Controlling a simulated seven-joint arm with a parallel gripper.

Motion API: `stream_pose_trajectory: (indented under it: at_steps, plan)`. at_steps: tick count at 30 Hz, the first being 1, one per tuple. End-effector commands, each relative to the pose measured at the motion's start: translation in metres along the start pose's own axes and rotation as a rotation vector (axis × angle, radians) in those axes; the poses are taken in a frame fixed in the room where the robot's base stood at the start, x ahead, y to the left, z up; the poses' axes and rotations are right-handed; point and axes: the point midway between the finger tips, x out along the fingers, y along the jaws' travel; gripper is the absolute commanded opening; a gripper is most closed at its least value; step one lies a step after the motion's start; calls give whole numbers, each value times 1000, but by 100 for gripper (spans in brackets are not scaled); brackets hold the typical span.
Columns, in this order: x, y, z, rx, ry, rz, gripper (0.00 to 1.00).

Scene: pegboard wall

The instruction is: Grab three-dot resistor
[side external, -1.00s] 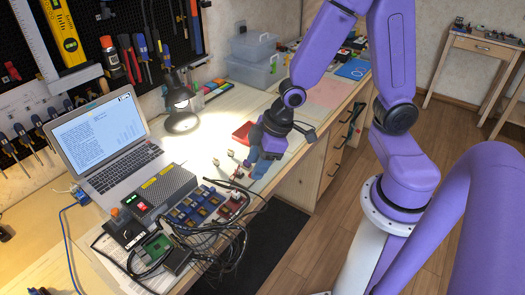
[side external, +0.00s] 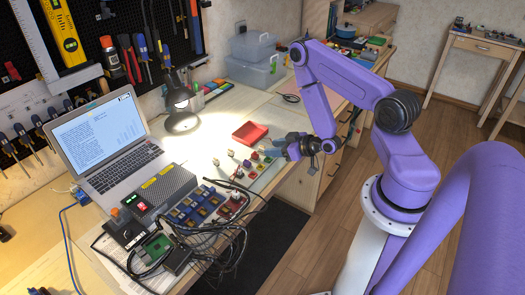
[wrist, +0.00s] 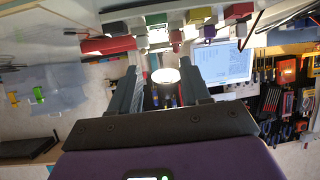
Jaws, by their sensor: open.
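My gripper (side external: 292,150) is low at the table's front edge, tilted towards the wall, with its jaws open. In the wrist view my gripper (wrist: 160,75) shows two dark fingers spread apart with nothing held between them. Several small coloured components stand on the table just left of my gripper in the side view, among them a dark red one (side external: 255,156). The wrist view, which looks upside down, shows a green block (wrist: 155,18) and a purple block (wrist: 209,31) along its top. No dots are readable, so I cannot tell which piece is the three-dot resistor.
A red tray (side external: 250,132) lies just behind the components. Tangled black cables (side external: 215,232), a grey box (side external: 167,186) and a laptop (side external: 105,150) are to the left. A lit lamp (side external: 180,105) and clear plastic boxes (side external: 252,72) stand near the wall.

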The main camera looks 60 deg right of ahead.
Motion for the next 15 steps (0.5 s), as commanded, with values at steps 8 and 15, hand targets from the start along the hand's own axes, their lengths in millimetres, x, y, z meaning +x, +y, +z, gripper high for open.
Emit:
stream_pose_trajectory:
  at_steps: [8,15]
  plan:
    - [-7,17,7,46,65,66,47]
    - [16,18,5,44,66,65,47]
